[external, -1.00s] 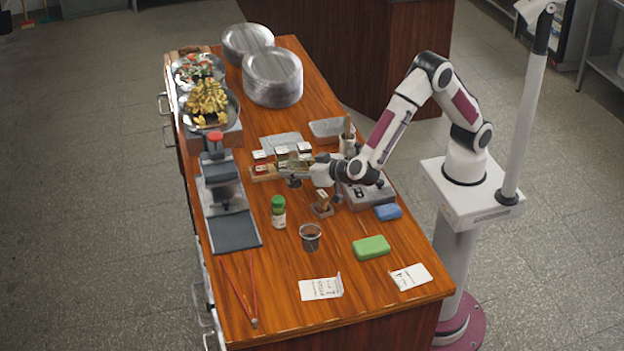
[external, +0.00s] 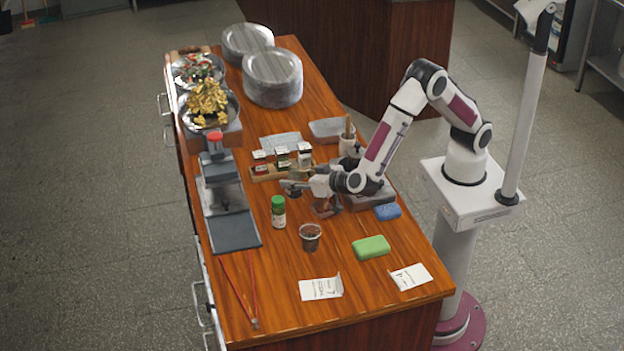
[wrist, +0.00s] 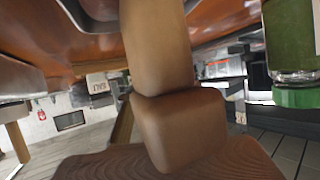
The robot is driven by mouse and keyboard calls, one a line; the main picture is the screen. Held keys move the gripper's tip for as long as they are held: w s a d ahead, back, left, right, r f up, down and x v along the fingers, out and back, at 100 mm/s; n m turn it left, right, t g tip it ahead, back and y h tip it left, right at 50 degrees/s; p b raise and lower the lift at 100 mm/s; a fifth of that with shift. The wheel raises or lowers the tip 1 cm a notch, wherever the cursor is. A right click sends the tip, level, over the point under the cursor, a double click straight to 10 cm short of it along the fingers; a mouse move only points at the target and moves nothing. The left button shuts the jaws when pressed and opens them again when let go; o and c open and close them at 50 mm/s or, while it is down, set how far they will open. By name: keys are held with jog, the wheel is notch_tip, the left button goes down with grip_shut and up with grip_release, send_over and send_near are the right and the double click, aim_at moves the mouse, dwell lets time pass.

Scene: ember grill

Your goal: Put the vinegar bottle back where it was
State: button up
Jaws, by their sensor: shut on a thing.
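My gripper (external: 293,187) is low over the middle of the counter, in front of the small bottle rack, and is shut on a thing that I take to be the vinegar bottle. A yellowish, see-through part (external: 301,174) shows beside the jaws. Its shape and the grip itself are mostly hidden. In the wrist view a brown handle-like piece with a rounded block (wrist: 180,125) fills the middle, very close to the camera; I cannot tell whether it touches the jaws.
A wooden rack (external: 262,174) with several small labelled bottles is behind the gripper. A green-capped jar (external: 278,212) and a dark-filled cup (external: 310,238) stand in front. A brown holder (external: 325,209) is under the arm. A green sponge (external: 371,247) lies front right.

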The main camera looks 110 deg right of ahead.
jog(key=shift+f, duration=0.1)
jog(key=o, duration=1.3)
jog(key=shift+c, duration=0.2)
jog(key=shift+a, duration=0.1)
jog(key=v, duration=1.2)
